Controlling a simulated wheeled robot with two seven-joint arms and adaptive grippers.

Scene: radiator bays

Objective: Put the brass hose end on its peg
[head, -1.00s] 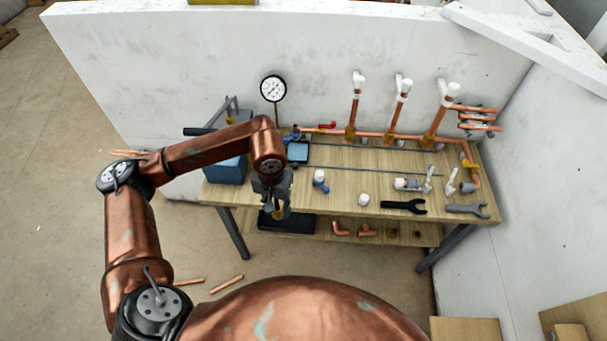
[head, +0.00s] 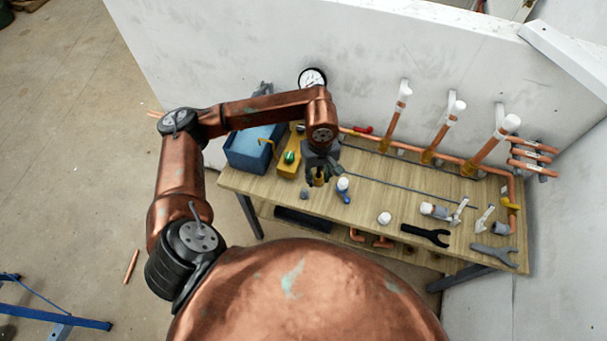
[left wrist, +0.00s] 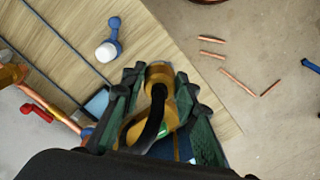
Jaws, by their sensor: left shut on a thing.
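In the head view my left gripper (head: 319,180) points down over the workbench, just left of a white-and-blue fitting. It is shut on the brass hose end (left wrist: 160,75), which sits between the green fingers in the left wrist view. A black hose (left wrist: 155,118) runs from the brass piece toward the camera. In the head view only a little brass (head: 319,181) shows at the fingertips. I cannot make out for certain which thing is the peg. My right gripper is out of view.
The workbench (head: 375,205) carries a blue box (head: 255,148), a yellow block (head: 290,165) with a green part, the white-and-blue fitting (head: 343,188), a white cap (head: 384,218) and a black wrench (head: 426,235). Copper pipes (head: 396,122) and a gauge (head: 312,78) stand along the back wall.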

